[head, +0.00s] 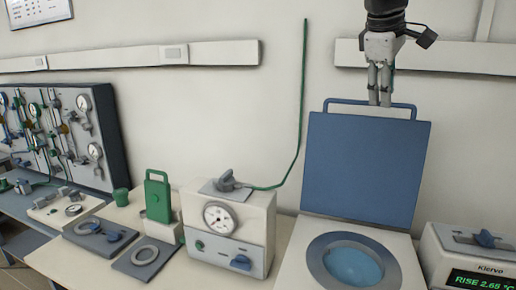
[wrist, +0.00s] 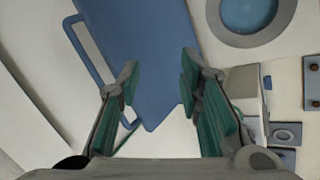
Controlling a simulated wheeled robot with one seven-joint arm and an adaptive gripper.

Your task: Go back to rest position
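My gripper (head: 380,98) hangs at the upper right of the head view, fingers pointing down, in front of or near the top edge of the raised blue lid (head: 365,165). In the wrist view my gripper (wrist: 160,80) has its two green-grey fingers apart with nothing held between them. The lid (wrist: 155,50) shows beyond the gap. Its loop handle (head: 345,102) runs along its top edge; in the wrist view the handle (wrist: 85,50) lies left of the fingers. The lid stands open behind a pale furnace body (head: 293,270) with a round blue chamber (head: 352,265).
A gauge box (head: 230,225) with a green cable (head: 300,110) stands left of the furnace. A green handled block (head: 158,197) is farther left. A display unit (head: 480,260) stands at right. A gauge panel (head: 60,135) is at far left. The wall has rails.

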